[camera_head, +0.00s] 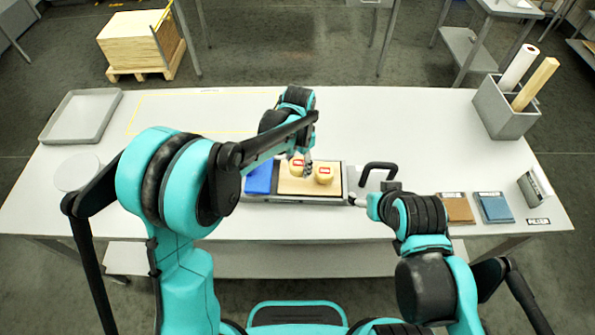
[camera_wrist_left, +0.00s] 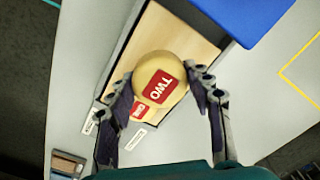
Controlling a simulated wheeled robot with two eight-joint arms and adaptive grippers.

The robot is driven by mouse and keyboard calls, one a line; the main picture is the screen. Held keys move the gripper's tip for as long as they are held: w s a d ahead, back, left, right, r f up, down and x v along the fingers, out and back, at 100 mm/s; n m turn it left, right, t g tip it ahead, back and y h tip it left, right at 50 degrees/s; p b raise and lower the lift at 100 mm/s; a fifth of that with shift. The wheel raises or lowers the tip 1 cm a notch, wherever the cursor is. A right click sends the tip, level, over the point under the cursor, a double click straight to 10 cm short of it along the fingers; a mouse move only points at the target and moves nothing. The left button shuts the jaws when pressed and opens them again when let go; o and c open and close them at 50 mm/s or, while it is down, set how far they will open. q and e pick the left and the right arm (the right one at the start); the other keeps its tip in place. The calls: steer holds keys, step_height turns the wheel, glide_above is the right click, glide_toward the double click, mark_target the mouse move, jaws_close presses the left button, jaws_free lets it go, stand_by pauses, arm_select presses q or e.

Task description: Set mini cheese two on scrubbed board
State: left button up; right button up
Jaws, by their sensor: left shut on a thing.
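Mini cheese two is a small yellow wheel with a red label reading TWO (camera_wrist_left: 160,78). My left gripper (camera_wrist_left: 162,100) is shut on it, with one finger on each side. In the head view that gripper (camera_head: 302,168) is over the wooden board (camera_head: 296,188), with the cheese (camera_head: 294,165) partly hidden by it. Whether the cheese touches the board I cannot tell. A second yellow wheel with a red label (camera_head: 324,174) is on the board to its right; in the left wrist view it (camera_wrist_left: 143,112) is partly behind cheese two.
A blue block (camera_head: 259,178) lies against the board's left side. Brown (camera_head: 457,209) and blue (camera_head: 494,207) tiles lie further right. A grey tray (camera_head: 80,116) is far left; the back middle of the table is clear.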

mark_target(296, 170)
arm_select(q)
steer(key=shift+w+a+f, duration=0.4)
steer(key=shift+w+f, duration=0.05)
steer(key=shift+w, duration=0.1)
steer(key=shift+f+b, duration=0.6)
steer(key=shift+f, duration=1.4)
steer(key=shift+f, duration=0.1)
steer(key=o, duration=1.2)
